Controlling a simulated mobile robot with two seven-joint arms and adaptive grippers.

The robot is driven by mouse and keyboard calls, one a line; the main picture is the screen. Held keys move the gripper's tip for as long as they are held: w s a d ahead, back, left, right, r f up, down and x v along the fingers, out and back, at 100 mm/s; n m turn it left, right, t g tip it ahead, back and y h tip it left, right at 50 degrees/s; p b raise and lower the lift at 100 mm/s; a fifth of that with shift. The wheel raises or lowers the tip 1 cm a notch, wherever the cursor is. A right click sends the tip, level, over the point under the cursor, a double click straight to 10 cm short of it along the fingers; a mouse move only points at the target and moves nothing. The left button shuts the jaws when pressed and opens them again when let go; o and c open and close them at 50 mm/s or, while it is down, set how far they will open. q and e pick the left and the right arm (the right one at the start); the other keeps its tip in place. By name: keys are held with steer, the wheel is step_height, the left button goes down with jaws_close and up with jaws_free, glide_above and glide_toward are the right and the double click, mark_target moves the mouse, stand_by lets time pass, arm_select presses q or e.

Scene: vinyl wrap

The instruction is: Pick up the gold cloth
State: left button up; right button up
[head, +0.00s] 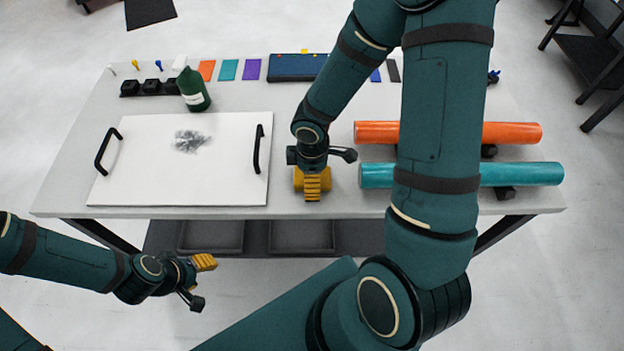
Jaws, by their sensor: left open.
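The gold cloth (298,180) lies near the front edge of the table, just right of the white board. It is a small yellow-gold piece, mostly covered by my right gripper. My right gripper (312,188) points down at it with its ridged yellow finger over the cloth's middle. Whether its fingers are closed on the cloth or only above it cannot be told. My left gripper (204,263) is open and empty, in front of the table and below its front edge, well away from the cloth.
A white board (140,180) with black handles and a dark smudge lies left of the cloth. A green bottle (193,91) stands behind it. Orange (512,133) and teal (525,174) rolls lie at right, partly behind my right arm. Coloured swatches line the back.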

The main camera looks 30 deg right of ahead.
steer(key=shift+f, duration=0.15)
steer(key=c, duration=1)
step_height(320, 180, up, 10)
steer(key=p, duration=0.4)
steer(key=shift+c, duration=0.2)
